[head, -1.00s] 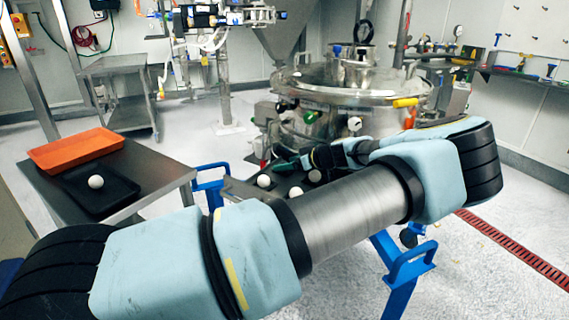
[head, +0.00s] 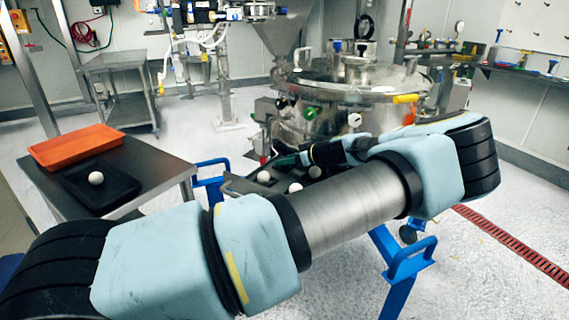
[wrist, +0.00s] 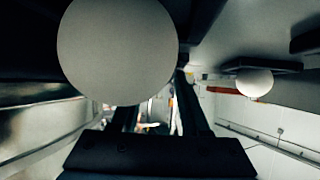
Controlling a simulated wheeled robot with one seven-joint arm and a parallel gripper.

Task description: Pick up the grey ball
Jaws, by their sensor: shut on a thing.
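My gripper (wrist: 160,112) is shut on the grey ball (wrist: 117,50), which looms large and close at the upper left of the wrist view and covers part of one finger. In the head view my dark gripper (head: 297,158) is small and partly behind my own arm. I cannot tell which of these is the grey ball. Another pale ball (wrist: 254,82) shows at the right of the wrist view.
A steel vessel (head: 350,88) stands right behind my gripper. Blue frame parts (head: 400,262) stand near my arm. At the left, a table holds an orange tray (head: 75,146) and a black tray (head: 118,187) with a white ball (head: 96,178). Open floor lies between.

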